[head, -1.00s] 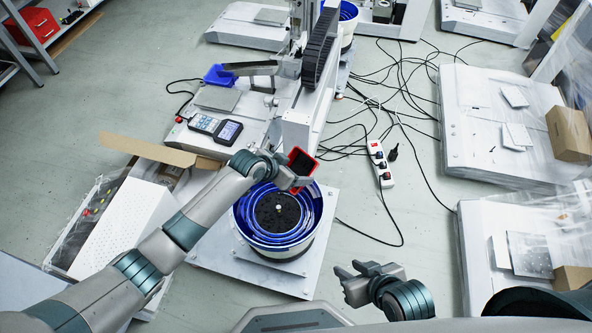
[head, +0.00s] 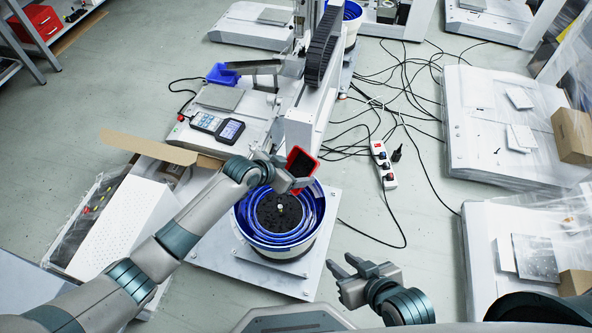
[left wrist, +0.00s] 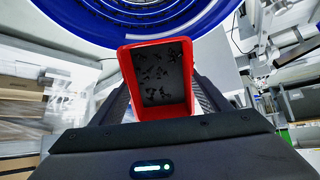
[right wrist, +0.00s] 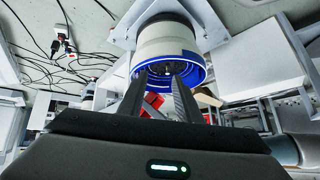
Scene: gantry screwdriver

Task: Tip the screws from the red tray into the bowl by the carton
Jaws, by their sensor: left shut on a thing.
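The red tray (head: 313,167) is above the far right rim of the round bowl (head: 313,222), which has blue stepped walls and a dark floor with a pale central knob. My left gripper (head: 297,181) is shut on the tray and holds it tilted. The left wrist view shows the tray (left wrist: 127,75) between the fingers, with several dark screws (left wrist: 158,72) against its dark inside. The bowl's blue wall (left wrist: 110,30) lies beyond it. My right gripper (head: 342,270) is open and empty, right of the bowl and nearer me. The right wrist view shows its two fingers apart.
An open carton (head: 150,148) with a raised flap stands left of the bowl, under my left arm. A gantry column (head: 310,95) rises just behind the tray. A power strip (head: 383,165) and loose black cables lie on the floor to the right.

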